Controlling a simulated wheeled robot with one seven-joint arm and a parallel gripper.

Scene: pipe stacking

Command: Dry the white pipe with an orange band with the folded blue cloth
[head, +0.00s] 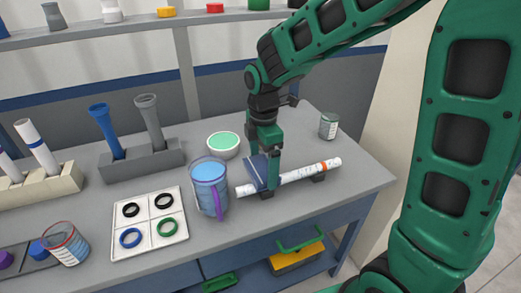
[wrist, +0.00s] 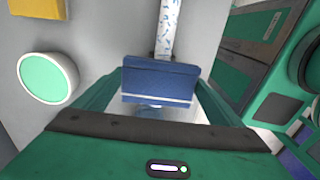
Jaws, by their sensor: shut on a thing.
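The white pipe (head: 301,174) lies on dark rests near the table's right front, with an orange mark near its right end. In the wrist view the pipe (wrist: 169,28) carries blue flecks along the part beyond the cloth. The folded blue cloth (head: 257,169) is over the pipe near its left end; in the wrist view the cloth (wrist: 160,82) hides the pipe under it. My gripper (head: 268,173) points down and is shut on the cloth; its two fingers flank the cloth in the wrist view (wrist: 160,92). Whether the cloth presses on the pipe I cannot tell.
A blue pitcher (head: 208,183) with a purple handle stands just left of the pipe. A white bowl (head: 223,145) with green inside is behind it. A grey can (head: 328,126) stands at the back right. A white tray (head: 149,224) of rings lies further left.

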